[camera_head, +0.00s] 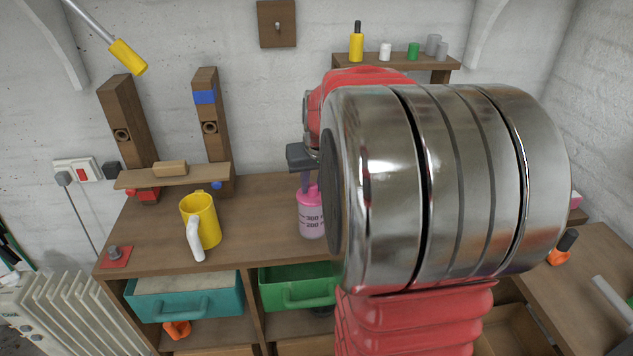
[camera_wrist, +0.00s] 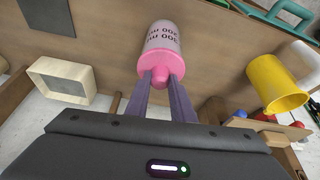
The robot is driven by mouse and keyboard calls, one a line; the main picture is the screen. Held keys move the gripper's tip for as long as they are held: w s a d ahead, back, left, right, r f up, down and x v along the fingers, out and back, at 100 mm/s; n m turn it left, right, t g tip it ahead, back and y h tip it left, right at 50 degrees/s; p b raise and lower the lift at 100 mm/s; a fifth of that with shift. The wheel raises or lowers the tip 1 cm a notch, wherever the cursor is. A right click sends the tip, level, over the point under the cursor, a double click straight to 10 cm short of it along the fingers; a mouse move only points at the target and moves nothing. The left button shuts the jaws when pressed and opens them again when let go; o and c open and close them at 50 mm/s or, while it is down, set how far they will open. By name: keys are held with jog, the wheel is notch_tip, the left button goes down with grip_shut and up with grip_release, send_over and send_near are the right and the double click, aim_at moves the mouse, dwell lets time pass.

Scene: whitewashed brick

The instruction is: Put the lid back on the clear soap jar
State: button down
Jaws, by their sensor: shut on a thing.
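The clear soap jar (camera_head: 312,222), marked with volume lines and pinkish inside, stands on the wooden bench, partly behind my arm. Its pink lid (camera_head: 309,194) is at the jar's mouth. In the wrist view the jar (camera_wrist: 162,37) and the lid (camera_wrist: 158,68) line up with no clear gap; I cannot tell whether the lid is fully seated. My gripper (camera_wrist: 161,82) has its two purple fingers shut on the lid's small pink knob. In the head view the fingers (camera_head: 305,182) come down from above, and my arm hides the jar's right side.
A yellow mug (camera_head: 203,218) with a white handle stands left of the jar. Behind it is a wooden rack (camera_head: 175,178) with two posts. Teal (camera_head: 185,301) and green (camera_head: 300,289) drawers stick out below the bench front. A small shelf (camera_head: 400,62) holds several little containers.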

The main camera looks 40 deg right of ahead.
jog(key=c, duration=1.5)
grip_release()
jog(key=shift+o, duration=0.2)
jog(key=shift+o, duration=0.6)
jog(key=o, duration=0.4)
jog(key=shift+c, duration=0.2)
jog(key=shift+w+r, duration=0.1)
jog(key=shift+r, duration=0.05)
jog(key=shift+r, duration=3.35)
